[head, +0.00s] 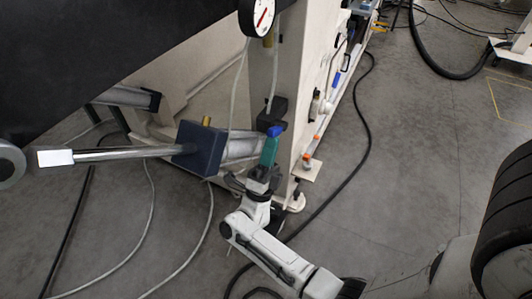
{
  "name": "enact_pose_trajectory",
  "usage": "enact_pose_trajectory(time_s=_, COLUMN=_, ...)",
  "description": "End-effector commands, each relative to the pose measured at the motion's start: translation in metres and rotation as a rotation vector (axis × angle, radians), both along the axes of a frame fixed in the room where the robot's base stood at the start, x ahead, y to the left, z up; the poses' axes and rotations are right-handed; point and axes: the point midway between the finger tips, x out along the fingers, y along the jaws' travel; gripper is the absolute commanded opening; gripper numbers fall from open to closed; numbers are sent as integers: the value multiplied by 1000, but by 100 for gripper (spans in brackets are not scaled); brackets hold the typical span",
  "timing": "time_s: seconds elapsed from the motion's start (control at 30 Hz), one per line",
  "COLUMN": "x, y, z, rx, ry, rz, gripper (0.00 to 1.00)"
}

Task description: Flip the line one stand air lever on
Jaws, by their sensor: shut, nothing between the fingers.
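A beige machine stand (292,75) rises in the middle of the head view, with a round white gauge (262,16) near its top. A small blue piece, which looks like the air lever (275,131), sits at the stand's lower front below a dark fitting (271,109). My white arm reaches up from the bottom, and my gripper (269,150), with teal fingers, is shut and empty. Its tips are right at the blue piece and overlap it in the picture. I cannot tell whether they touch, and the lever's position is partly hidden.
A metal cylinder with a dark blue end block (200,148) and a shiny rod (110,154) extends left of my gripper. Hoses and a black cable (350,175) lie on the grey floor. A large black roll (505,225) stands at right. The floor right of the stand is mostly clear.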

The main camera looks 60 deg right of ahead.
Motion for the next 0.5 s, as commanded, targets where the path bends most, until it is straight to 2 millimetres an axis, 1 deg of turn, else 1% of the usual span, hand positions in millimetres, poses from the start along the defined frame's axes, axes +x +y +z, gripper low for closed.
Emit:
enact_pose_trajectory(time_s=0.03, x=-1, y=-3, z=14, rx=45, ry=0, rz=0, gripper=0)
enact_pose_trajectory(time_s=0.2, x=0, y=-9, z=31, rx=208, ry=6, rz=2, gripper=0)
enact_pose_trajectory(time_s=0.5, x=0, y=-19, z=54, rx=480, ry=16, rz=0, gripper=0)
